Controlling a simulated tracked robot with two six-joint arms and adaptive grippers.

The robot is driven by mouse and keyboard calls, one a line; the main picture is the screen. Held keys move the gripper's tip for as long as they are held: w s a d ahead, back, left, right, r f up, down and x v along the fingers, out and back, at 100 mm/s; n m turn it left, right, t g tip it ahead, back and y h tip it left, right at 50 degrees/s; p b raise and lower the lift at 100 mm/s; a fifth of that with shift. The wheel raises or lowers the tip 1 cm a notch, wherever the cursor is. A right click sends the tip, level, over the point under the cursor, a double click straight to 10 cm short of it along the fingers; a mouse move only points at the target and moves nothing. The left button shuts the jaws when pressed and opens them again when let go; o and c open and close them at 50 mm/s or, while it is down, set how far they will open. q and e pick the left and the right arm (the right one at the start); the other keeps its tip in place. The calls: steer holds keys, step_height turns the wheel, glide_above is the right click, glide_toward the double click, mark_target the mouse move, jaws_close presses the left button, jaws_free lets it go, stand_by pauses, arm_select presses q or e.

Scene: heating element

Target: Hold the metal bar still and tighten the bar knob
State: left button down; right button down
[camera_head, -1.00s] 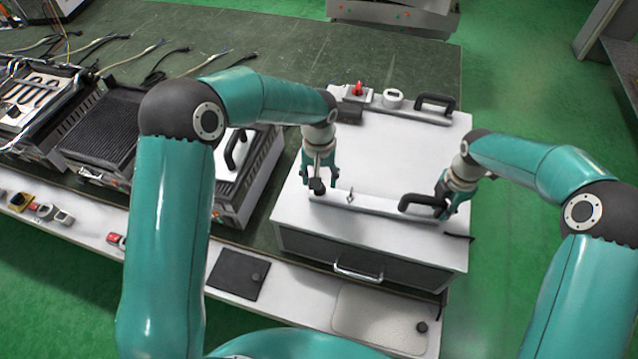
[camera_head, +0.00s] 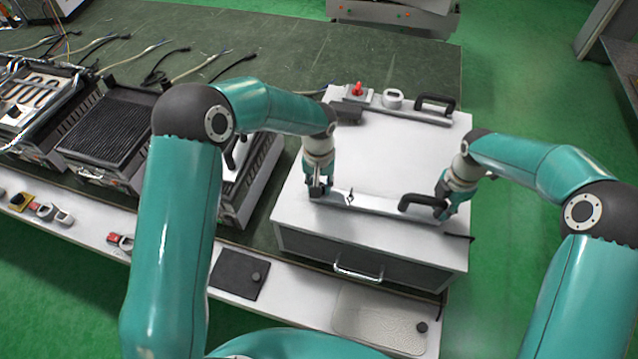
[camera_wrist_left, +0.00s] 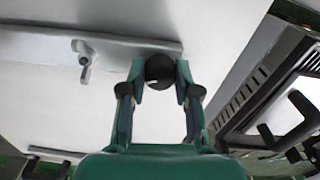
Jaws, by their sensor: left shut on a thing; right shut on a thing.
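The metal bar (camera_head: 378,207) lies along the front edge of the white box top. A black handle (camera_head: 412,201) stands at its right end, and my right gripper (camera_head: 440,208) is shut on it. The round black bar knob (camera_wrist_left: 159,70) sits at the bar's left end. My left gripper (camera_head: 318,190) is down over it. In the left wrist view, the left gripper (camera_wrist_left: 160,84) has its fingers shut on either side of the knob. The fingers mostly hide the knob in the head view. A small wing screw (camera_head: 350,197) sticks up from the bar beside the left gripper.
The white box top (camera_head: 385,155) is clear behind the bar. At its back are a red switch (camera_head: 357,90), a round white dial (camera_head: 393,98) and another black handle (camera_head: 436,103). A drawer handle (camera_head: 358,272) juts from the front. Open grill units (camera_head: 110,130) stand left.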

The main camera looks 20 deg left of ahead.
arm_select(q)
steer(key=m, duration=0.3)
steer(key=shift+m, duration=0.3)
steer(key=c, duration=0.8)
jaws_free()
step_height(320, 180, up, 12)
